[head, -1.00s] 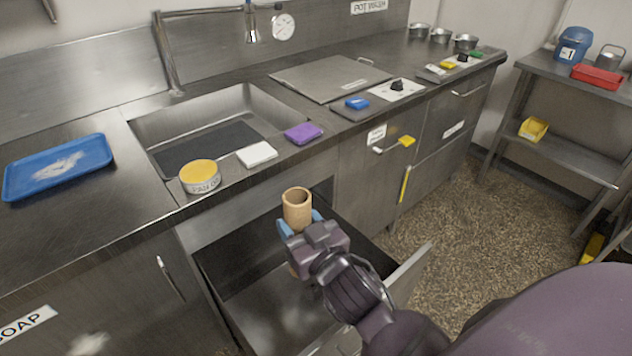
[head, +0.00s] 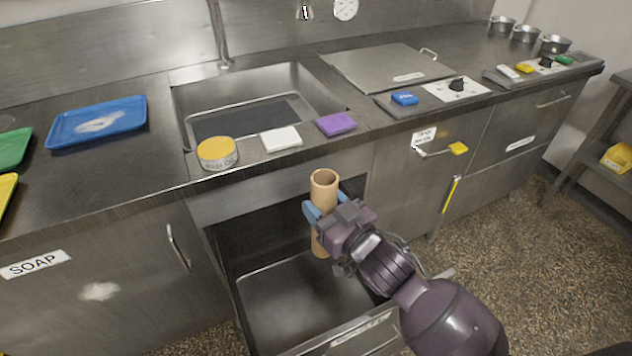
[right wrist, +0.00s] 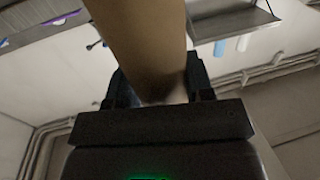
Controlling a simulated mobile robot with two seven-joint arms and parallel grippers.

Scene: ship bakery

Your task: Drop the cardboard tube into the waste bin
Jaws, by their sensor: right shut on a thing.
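The cardboard tube (head: 324,184) is tan, hollow and upright, with its open end up. My right gripper (head: 321,213) is shut around its middle and holds it over an open metal drawer (head: 285,305) under the counter. The tube's lower end shows below the fingers, above the drawer floor. In the right wrist view the tube (right wrist: 140,38) stands between the fingers of the right gripper (right wrist: 157,88). I see nothing clearly marked as the waste bin; the label on the drawer's front is too small to read. My left gripper is not in view.
The counter above holds a sink (head: 255,108), a yellow-topped tin (head: 217,153), a white block (head: 281,139), a purple sponge (head: 336,124) and a blue tray (head: 98,122).

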